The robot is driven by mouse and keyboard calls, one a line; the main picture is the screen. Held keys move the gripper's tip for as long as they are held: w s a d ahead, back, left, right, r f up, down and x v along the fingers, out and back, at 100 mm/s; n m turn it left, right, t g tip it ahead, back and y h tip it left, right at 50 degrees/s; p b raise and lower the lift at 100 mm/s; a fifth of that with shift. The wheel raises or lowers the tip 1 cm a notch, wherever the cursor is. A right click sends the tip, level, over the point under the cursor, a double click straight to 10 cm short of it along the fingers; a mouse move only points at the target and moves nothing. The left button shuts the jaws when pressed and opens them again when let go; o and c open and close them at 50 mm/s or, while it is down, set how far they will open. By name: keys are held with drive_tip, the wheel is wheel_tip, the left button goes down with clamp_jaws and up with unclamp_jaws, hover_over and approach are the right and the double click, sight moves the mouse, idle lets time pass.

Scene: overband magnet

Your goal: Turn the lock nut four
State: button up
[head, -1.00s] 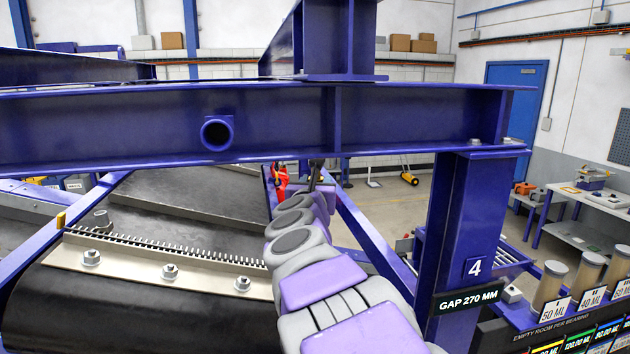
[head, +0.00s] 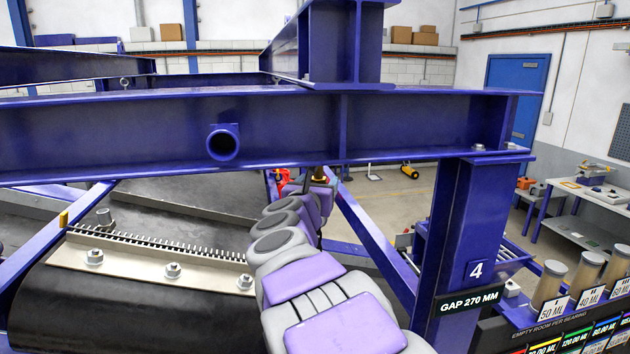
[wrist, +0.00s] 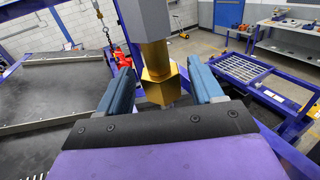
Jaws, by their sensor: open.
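A brass-coloured hexagonal piece (wrist: 163,84) hangs below a brass collar (wrist: 154,56) and a grey block (wrist: 147,18) in the wrist view. It appears to be the lock nut, though no number shows on it. My gripper (wrist: 160,69) is open, with one blue finger on each side of the brass hexagon. Gaps show between the fingers and the brass, so they do not visibly grip it. In the head view, a small bit of brass (head: 320,174) shows under the blue crossbeam at the end of my arm; the fingers there are mostly hidden.
The blue crossbeam (head: 120,135) spans above my arm. A post marked 4 (head: 455,225) with a "GAP 270 MM" sign (head: 468,301) stands at right. A belt (head: 60,300) with a bolted metal strip (head: 130,264) lies at left. Red equipment (wrist: 87,58) is behind the left finger.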

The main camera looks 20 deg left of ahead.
drive_tip(key=shift+s+d+b, duration=0.2)
drive_tip(key=shift+s+b, duration=0.25)
drive_tip(key=shift+s, duration=0.25)
drive_tip(key=s+b, duration=0.3)
drive_tip(key=s, duration=0.3)
drive_tip(key=shift+s+d, duration=0.25)
drive_tip(key=o, duration=0.6)
drive_tip(key=shift+c, duration=0.2)
